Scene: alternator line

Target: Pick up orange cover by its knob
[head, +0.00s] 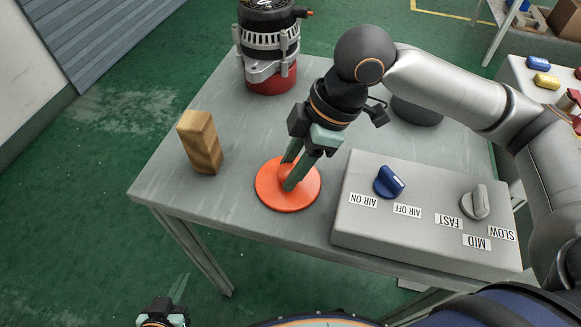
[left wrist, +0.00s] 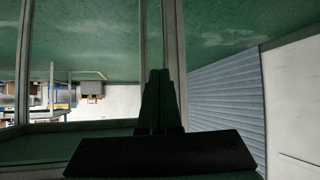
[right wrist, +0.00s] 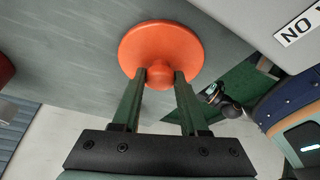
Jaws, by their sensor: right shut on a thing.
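The orange cover (head: 270,190) is a flat round disc with a knob in its middle, at the front of the grey table. In the right wrist view the cover (right wrist: 160,42) shows its round knob (right wrist: 160,74) between the two fingertips. My right gripper (head: 291,180) reaches down from above and is shut on that knob. The cover looks flat on the table; I cannot tell any gap under it. My left gripper (head: 163,320) is low at the bottom edge, away from the table. In the left wrist view its fingers (left wrist: 160,95) are together with nothing between them.
A wooden block (head: 200,142) stands left of the cover. A grey control box (head: 425,220) with a blue knob (head: 388,182) and a grey knob (head: 475,202) is close on the right. An alternator on a red base (head: 271,80) stands behind. The table's front left corner is bare.

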